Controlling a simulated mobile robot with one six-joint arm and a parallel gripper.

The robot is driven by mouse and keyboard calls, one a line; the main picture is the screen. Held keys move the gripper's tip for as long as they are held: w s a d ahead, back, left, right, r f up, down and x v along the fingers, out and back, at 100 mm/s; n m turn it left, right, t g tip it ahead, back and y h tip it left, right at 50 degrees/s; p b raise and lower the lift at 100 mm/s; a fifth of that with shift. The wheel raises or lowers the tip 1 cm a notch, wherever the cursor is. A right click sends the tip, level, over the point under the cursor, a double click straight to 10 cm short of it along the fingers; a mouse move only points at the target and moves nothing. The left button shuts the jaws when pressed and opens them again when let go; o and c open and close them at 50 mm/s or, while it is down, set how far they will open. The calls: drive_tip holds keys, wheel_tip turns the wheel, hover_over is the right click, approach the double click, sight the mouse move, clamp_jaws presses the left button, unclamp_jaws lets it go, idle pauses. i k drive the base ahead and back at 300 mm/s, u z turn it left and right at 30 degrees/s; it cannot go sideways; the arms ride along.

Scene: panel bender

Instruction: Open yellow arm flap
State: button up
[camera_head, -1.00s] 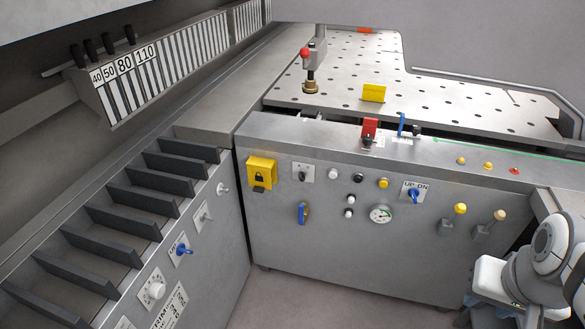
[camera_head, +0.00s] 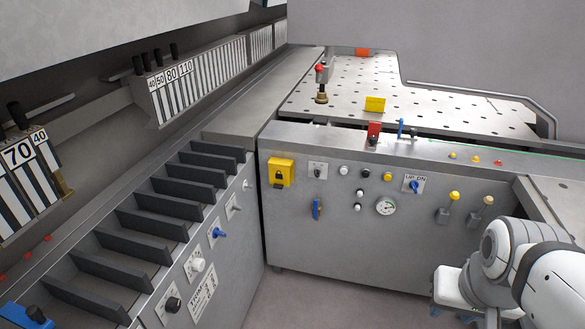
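A small yellow plate (camera_head: 375,104) stands upright near the front edge of the perforated steel table (camera_head: 440,98). It looks like a flap, but its hinge is too small to make out. I cannot tell from the view which of these is the arm flap. White and grey links of my arm show at the lower right, in front of the panel and apart from both yellow parts. My gripper's fingers are not visible.
The grey front panel (camera_head: 330,240) carries knobs, a gauge (camera_head: 386,206) and two levers. A red-topped clamp (camera_head: 321,85) stands on the table. A bent rail (camera_head: 500,94) runs along its right side. A slotted rack (camera_head: 150,222) fills the left. Open floor shows below the panel.

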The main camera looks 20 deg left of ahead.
sight(279, 177)
drive_tip(key=u, duration=0.15)
drive_tip(key=i, duration=1)
drive_tip(key=u, duration=0.05)
